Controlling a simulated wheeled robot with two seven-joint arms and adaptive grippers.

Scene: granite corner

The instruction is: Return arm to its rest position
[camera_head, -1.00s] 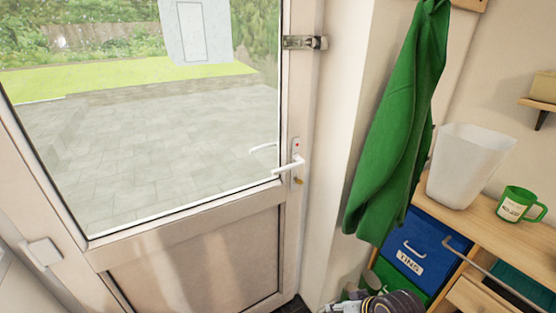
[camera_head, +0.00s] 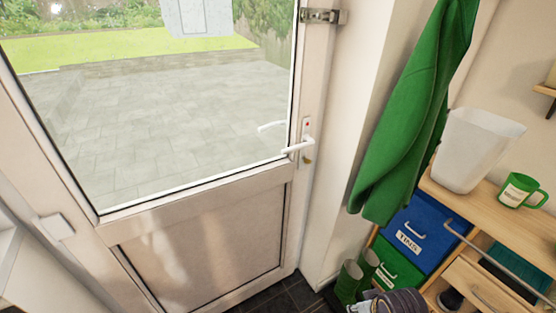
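Neither of my grippers can be made out in the head view. No arm of mine can be clearly identified in the frame. The white-framed glazed door (camera_head: 205,235) fills the left and middle and looks shut. Its white lever handle (camera_head: 298,147) sits level on the right side of the door, with nothing touching it.
A green cloth (camera_head: 405,120) hangs right of the door. A wooden unit (camera_head: 470,208) holds a white bin (camera_head: 474,150), a green mug (camera_head: 520,191), a blue drawer (camera_head: 418,230) and a green drawer (camera_head: 396,266). Green boots (camera_head: 349,281) stand below, beside an unclear ribbed dark object (camera_head: 400,303).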

